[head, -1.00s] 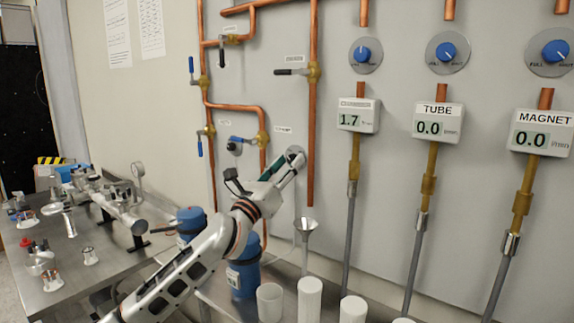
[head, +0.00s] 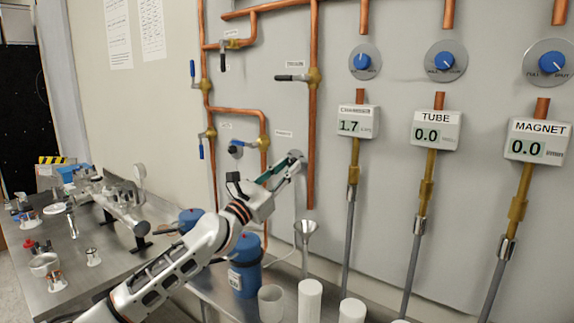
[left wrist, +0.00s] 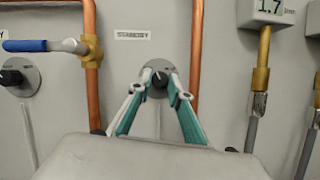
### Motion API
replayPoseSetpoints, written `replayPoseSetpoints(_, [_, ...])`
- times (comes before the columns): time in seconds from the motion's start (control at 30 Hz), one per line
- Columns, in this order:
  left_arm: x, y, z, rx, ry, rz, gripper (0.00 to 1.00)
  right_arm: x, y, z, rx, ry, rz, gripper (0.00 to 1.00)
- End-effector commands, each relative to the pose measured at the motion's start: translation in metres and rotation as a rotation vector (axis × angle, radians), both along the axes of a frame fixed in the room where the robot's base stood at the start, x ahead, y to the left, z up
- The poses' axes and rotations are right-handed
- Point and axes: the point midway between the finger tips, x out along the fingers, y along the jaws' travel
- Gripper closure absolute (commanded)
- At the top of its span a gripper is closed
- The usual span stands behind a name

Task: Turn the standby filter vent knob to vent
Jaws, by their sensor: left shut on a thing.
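The standby filter vent knob (left wrist: 159,80) is a dark knob on a round grey plate below a label reading STANDBY (left wrist: 132,35) in the left wrist view. My left gripper (left wrist: 160,82) reaches it from the front, with one green-and-grey finger on each side, shut on the knob. The fingers cover part of the knob and plate, so its exact pointer setting is hard to read. In the head view the knob's plate (head: 296,154) shows just past my left gripper (head: 288,165), which hides the knob. My right gripper is in neither view.
Copper pipes (left wrist: 194,55) run close on both sides of the knob. A blue-handled valve (left wrist: 28,46) and another dark knob (left wrist: 12,78) lie to the left.

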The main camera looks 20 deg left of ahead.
Motion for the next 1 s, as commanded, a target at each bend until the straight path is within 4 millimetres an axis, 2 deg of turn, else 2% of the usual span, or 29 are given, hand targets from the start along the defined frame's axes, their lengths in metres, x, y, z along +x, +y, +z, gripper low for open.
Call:
replayPoseSetpoints(0.3, [0.001,0.003,0.002,0.286,-0.103,0.001,1.00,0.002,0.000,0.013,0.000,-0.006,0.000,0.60])
replayPoseSetpoints(1.0, [0.002,0.006,0.006,0.893,-0.324,0.000,1.00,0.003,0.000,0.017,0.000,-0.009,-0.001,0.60])
